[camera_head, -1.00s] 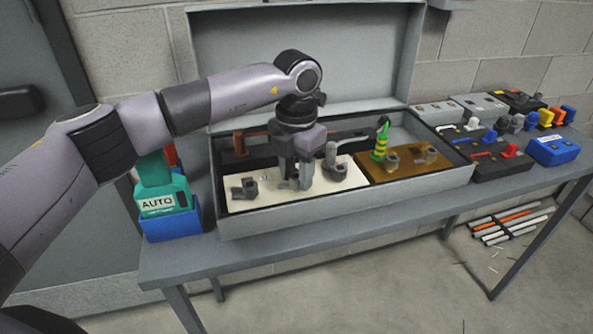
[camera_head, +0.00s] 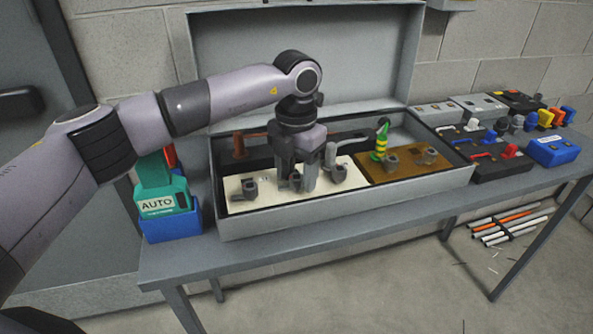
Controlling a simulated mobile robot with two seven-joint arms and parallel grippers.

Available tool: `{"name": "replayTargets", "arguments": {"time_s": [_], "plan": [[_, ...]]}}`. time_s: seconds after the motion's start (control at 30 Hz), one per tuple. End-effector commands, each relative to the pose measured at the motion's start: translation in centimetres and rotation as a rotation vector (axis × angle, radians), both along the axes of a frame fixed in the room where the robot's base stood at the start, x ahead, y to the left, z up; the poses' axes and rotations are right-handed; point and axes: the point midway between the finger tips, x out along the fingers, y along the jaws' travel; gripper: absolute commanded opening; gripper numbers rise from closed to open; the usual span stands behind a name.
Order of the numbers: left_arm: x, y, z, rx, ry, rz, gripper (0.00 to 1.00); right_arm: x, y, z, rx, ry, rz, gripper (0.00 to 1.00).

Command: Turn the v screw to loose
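My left gripper (camera_head: 297,182) points straight down into the open grey box (camera_head: 345,212), over its cream panel (camera_head: 270,204). Its two fingers stand apart on either side of the middle dark screw terminal (camera_head: 295,178), which is partly hidden. I cannot tell whether they touch or grip its screw. Similar terminals stand on the panel to the left (camera_head: 249,188) and right (camera_head: 338,173). No letters are readable, so I cannot tell from a label which one is v. My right gripper is not in view.
A brown plate (camera_head: 415,168) with terminals and a green-yellow lead (camera_head: 380,143) fill the box's right side. The raised lid (camera_head: 300,65) stands behind. A green AUTO device (camera_head: 160,200) in a blue holder is at left. Several switch boxes (camera_head: 490,165) crowd the bench's right.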

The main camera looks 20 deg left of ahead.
Motion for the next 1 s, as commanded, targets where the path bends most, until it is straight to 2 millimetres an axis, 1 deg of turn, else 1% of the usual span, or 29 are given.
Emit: {"name": "replayTargets", "arguments": {"time_s": [0.13,0.4,0.5,0.63,1.0], "plan": [[0.1,0.0,1.2,-0.001,-0.003,0.000,0.57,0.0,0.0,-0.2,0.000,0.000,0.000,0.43],[0.0,0.0,5.6,-0.001,-0.003,0.000,0.57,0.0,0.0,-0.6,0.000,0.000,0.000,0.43],[0.0,0.0,6.6,-0.001,-0.003,-0.001,0.57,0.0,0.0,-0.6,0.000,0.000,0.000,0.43],[0.0,0.0,7.2,0.000,-0.001,0.000,0.57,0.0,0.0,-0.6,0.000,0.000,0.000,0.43],[0.0,0.0,7.2,0.000,-0.001,0.000,0.57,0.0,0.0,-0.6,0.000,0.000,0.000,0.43]]}}
